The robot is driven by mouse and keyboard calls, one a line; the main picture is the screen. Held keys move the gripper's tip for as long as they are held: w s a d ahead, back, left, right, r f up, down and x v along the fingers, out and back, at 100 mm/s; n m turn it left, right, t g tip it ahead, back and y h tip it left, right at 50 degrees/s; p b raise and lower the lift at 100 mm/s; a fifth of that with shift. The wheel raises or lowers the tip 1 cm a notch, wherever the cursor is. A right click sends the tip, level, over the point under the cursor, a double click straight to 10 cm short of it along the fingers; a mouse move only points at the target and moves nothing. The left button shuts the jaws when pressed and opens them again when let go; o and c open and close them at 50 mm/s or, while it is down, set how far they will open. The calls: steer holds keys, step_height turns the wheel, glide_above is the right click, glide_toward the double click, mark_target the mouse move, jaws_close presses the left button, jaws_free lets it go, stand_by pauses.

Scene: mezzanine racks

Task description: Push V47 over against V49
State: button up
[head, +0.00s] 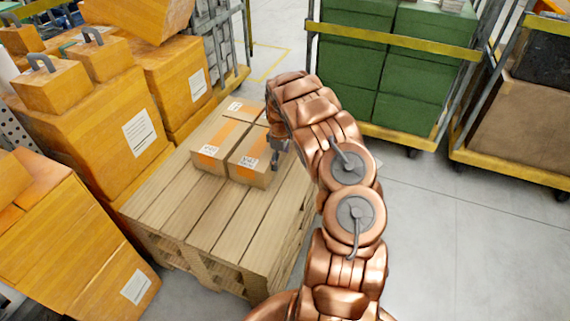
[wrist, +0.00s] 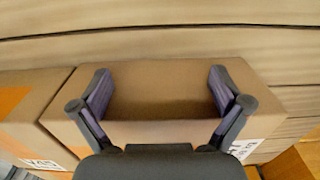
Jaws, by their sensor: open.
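Several cardboard boxes with orange tape sit on a wooden pallet (head: 170,215) in the head view. The front right box, whose small label seems to read V47 (head: 243,170), stands beside the front left box (head: 207,162), seemingly V49. A thin dark line runs between them. My gripper (head: 277,158) is at the right side of the right box, pointing down. In the wrist view its two fingers (wrist: 160,100) are spread apart over a plain brown box (wrist: 165,78), with nothing held. Contact cannot be told. My arm hides part of the boxes behind.
Another taped box (wrist: 30,105) stands at the left in the wrist view. Large orange boxes (head: 95,120) crowd the pallet's left side. A cart with green crates (head: 385,75) stands at the back right. The pallet's front is bare, and grey floor (head: 470,240) lies open at right.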

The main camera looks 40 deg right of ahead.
steer(key=shift+w+a, duration=0.35)
steer(key=shift+w, duration=0.25)
stand_by(0.8)
steer(key=shift+s+d+p, duration=0.35)
steer(key=shift+s+p, duration=0.05)
steer(key=shift+s, duration=0.25)
steer(key=shift+s+d+p, duration=0.35)
steer(key=shift+s+p, duration=0.05)
steer(key=shift+s, duration=0.25)
step_height(320, 180, up, 13)
steer(key=p, duration=0.3)
stand_by(0.3)
stand_by(0.5)
